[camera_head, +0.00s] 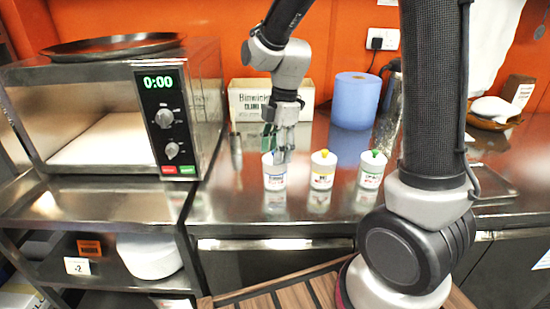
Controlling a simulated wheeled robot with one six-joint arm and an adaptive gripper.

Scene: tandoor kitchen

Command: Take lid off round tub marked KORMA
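Three small white round tubs stand in a row on the steel counter. The left tub (275,176) is under my gripper (282,155), and its top is partly hidden by the fingers. The middle tub (322,173) has a white lid with a yellow knob (324,153). The right tub (371,172) has a white lid with a green knob (375,153). Each tub has a label with small coloured print, too small to read surely, so I cannot tell which is marked KORMA. My gripper points down at the left tub's top; whether its fingers are closed on anything is unclear.
A microwave (185,110) with a dark pan (112,44) on top stands at left.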

